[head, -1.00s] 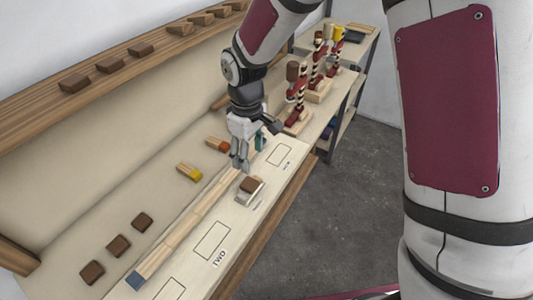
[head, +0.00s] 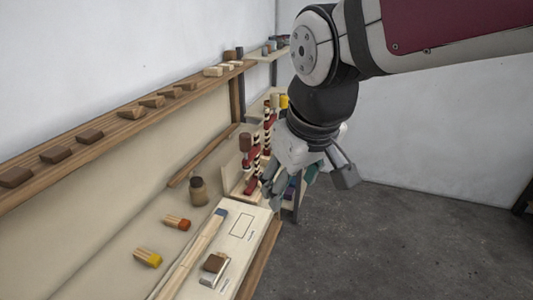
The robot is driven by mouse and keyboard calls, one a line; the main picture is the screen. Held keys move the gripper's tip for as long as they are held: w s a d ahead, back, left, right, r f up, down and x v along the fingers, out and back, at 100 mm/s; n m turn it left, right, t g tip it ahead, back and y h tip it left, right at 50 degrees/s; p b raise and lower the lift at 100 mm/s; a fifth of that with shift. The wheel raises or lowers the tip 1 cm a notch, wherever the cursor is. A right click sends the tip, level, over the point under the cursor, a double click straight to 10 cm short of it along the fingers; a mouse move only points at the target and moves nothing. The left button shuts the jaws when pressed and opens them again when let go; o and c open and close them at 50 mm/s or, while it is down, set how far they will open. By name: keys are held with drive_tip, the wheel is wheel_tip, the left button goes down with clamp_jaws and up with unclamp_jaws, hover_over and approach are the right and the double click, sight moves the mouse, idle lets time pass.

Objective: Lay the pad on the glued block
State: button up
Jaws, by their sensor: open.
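A dark brown block (head: 214,262) rests on a pale, light-edged holder (head: 222,280) on the pale board (head: 235,258). I cannot tell whether this is the glued block or the pad, and no glue shows. My gripper (head: 308,188) is open, its fingers spread, beyond and to the right of the brown block, near the board's far end. A small teal patch shows between the fingers; I cannot tell whether it is a finger part or something behind. The gripper is apart from the brown block.
A long wooden strip (head: 193,256) with a blue end lies along the board. Yellow-ended (head: 148,257) and red-ended (head: 177,222) brushes or blocks and a jar (head: 198,191) stand left. Red-and-white striped figures (head: 251,170) stand beyond. A wall shelf (head: 120,128) holds several blocks.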

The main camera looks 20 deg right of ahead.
drive_tip(key=s+d+r+m+t, duration=0.1)
drive_tip(key=s+d+r+m, duration=0.1)
drive_tip(key=s, duration=0.5)
drive_tip(key=shift+s+d+m+t, duration=0.3)
drive_tip(key=shift+s+d+m, duration=0.1)
